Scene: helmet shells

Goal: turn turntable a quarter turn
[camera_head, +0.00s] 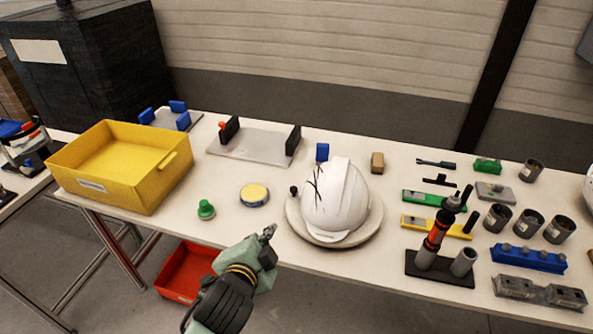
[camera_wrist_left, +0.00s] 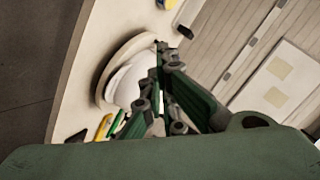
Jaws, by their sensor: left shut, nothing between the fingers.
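The turntable (camera_head: 368,232) is a round pale disc on the table with a small dark peg (camera_head: 294,190) standing at its left rim. A white helmet shell (camera_head: 337,200) with dark crack-like lines sits on it. My left gripper (camera_head: 269,231) is shut and empty, in front and to the left of the turntable, apart from it in the head view. In the left wrist view the shut fingers (camera_wrist_left: 158,60) overlap the helmet shell (camera_wrist_left: 124,84) and the turntable's edge (camera_wrist_left: 104,72). My right gripper is not in view.
A yellow bin (camera_head: 122,165) stands at the left of the table (camera_head: 232,228). A green knob (camera_head: 206,209) and a round yellow-topped tin (camera_head: 254,194) lie left of the turntable. A red-and-black tool in a stand (camera_head: 436,235) and several grey cups are at the right.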

